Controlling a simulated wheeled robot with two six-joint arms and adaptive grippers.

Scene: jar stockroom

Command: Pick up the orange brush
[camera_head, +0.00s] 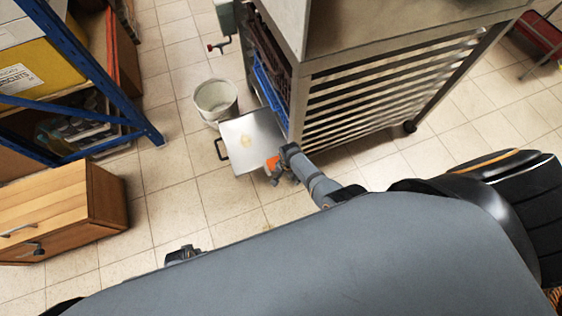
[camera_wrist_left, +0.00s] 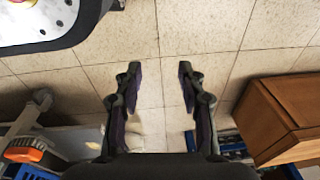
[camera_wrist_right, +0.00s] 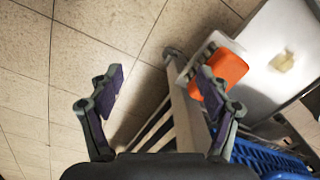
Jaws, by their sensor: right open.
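The orange brush (camera_head: 272,162) shows at the near right corner of the metal tray (camera_head: 236,160), beside my right gripper (camera_head: 279,176). In the right wrist view the brush (camera_wrist_right: 232,70) is an orange block beside a pale edge, partly hidden behind the right-hand finger. My right gripper (camera_wrist_right: 160,82) is open, with nothing between its fingers. The brush lies toward the right of its opening, not centred; I cannot tell whether they touch. My left gripper (camera_wrist_left: 158,75) is open and empty above the tiled floor; only a small part shows in the head view (camera_head: 183,256).
A steel rack (camera_head: 385,85) stands right of the tray, with a blue crate (camera_head: 268,88) in it. A white bucket (camera_head: 215,98) stands behind the tray. A wooden cabinet (camera_head: 60,205) and blue shelving (camera_head: 105,80) are at left. Floor between is clear.

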